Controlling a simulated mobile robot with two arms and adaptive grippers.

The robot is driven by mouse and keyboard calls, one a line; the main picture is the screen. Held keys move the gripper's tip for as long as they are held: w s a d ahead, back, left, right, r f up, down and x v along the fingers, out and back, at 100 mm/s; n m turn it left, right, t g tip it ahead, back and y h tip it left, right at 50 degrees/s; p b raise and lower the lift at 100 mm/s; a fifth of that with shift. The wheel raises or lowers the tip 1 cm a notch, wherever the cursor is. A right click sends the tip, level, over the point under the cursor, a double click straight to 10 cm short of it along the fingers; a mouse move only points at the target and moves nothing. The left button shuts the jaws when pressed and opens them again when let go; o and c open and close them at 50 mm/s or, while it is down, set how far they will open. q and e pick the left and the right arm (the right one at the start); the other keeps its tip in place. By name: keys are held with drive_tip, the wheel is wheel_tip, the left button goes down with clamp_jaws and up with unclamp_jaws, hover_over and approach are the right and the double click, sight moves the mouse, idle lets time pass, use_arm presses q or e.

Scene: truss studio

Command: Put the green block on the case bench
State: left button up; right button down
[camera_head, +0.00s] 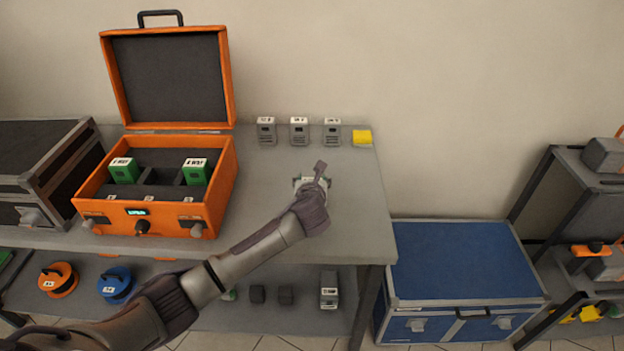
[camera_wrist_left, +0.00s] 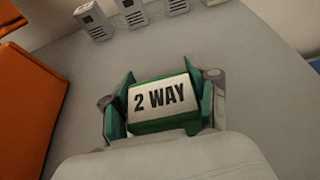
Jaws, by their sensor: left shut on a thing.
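The green block (camera_wrist_left: 160,100), with a white top label reading "2 WAY", sits between the fingers of my left gripper (camera_head: 312,184) in the left wrist view. The gripper is shut on it. In the head view the gripper is low over the right part of the grey bench top (camera_head: 358,200), right of the open orange case, and mostly hides the block. I cannot tell whether the block touches the bench. My right gripper is not in view.
The open orange case (camera_head: 222,190) holds two green blocks (camera_head: 124,170) (camera_head: 196,171). Three grey devices (camera_head: 299,132) and a yellow block (camera_head: 362,137) line the bench's back edge. A blue trunk (camera_head: 460,260) stands right of the bench. Bare bench surrounds the gripper.

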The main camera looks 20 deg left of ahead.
use_arm(q)
drive_tip(key=o, duration=1)
drive_tip(key=shift+f, duration=0.1)
drive_tip(key=o, duration=0.5)
drive_tip(key=shift+c, duration=0.2)
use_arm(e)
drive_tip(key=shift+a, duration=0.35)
use_arm(q)
drive_tip(key=v, duration=1.2)
drive_tip(key=shift+p, duration=0.4)
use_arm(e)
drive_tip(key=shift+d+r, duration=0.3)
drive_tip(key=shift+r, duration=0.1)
